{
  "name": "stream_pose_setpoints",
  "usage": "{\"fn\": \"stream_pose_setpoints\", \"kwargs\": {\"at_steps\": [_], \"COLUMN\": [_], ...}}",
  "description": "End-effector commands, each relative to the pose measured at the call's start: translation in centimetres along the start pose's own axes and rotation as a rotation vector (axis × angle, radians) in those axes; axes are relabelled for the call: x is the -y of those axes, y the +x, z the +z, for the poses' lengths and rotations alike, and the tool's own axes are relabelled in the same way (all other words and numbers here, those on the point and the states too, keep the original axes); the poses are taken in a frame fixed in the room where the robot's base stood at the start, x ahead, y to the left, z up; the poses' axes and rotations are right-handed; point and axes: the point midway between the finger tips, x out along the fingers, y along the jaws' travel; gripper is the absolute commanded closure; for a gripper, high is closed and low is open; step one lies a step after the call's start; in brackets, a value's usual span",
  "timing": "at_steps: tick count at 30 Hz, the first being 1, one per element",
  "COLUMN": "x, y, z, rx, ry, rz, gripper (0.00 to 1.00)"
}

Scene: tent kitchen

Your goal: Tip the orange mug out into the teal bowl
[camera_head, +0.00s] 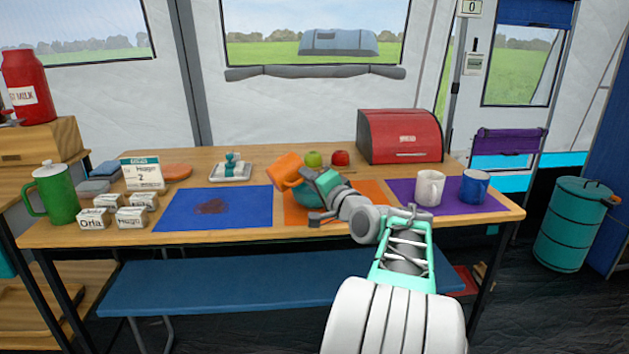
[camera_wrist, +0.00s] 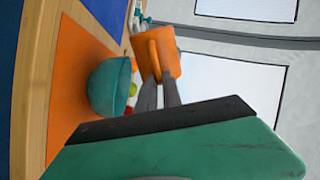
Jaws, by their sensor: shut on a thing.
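The orange mug (camera_head: 286,170) is held tilted above the orange mat, over the left side of the teal bowl. In the wrist view the mug (camera_wrist: 158,55) is at the fingertips. My gripper (camera_head: 309,179) is shut on the mug. The teal bowl (camera_head: 308,197) stands on the orange mat (camera_head: 356,212), partly hidden behind my gripper. In the wrist view the bowl (camera_wrist: 106,88) shows beside the mug, apart from it. The bowl's and mug's insides cannot be made out.
A blue mat (camera_head: 245,208) with a dark red stain (camera_head: 210,207) lies to the left. A white mug (camera_head: 430,187) and a blue mug (camera_head: 474,187) stand on a purple mat (camera_head: 449,207) to the right. Green and red apples (camera_head: 313,159) and a red bread box (camera_head: 399,136) are behind.

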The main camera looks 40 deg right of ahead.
Motion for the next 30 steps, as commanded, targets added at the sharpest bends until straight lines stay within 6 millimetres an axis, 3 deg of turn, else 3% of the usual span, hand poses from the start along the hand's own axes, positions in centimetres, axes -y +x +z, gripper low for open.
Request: {"fn": "stream_pose_setpoints", "kwargs": {"at_steps": [18, 30], "x": [0.4, -0.1], "y": [0.0, 0.0], "z": [-0.6, -2.1], "rx": [-0.001, -0.002], "ry": [0.117, 0.231], "rz": [-0.003, -0.005], "gripper": [1.0, 1.0]}}
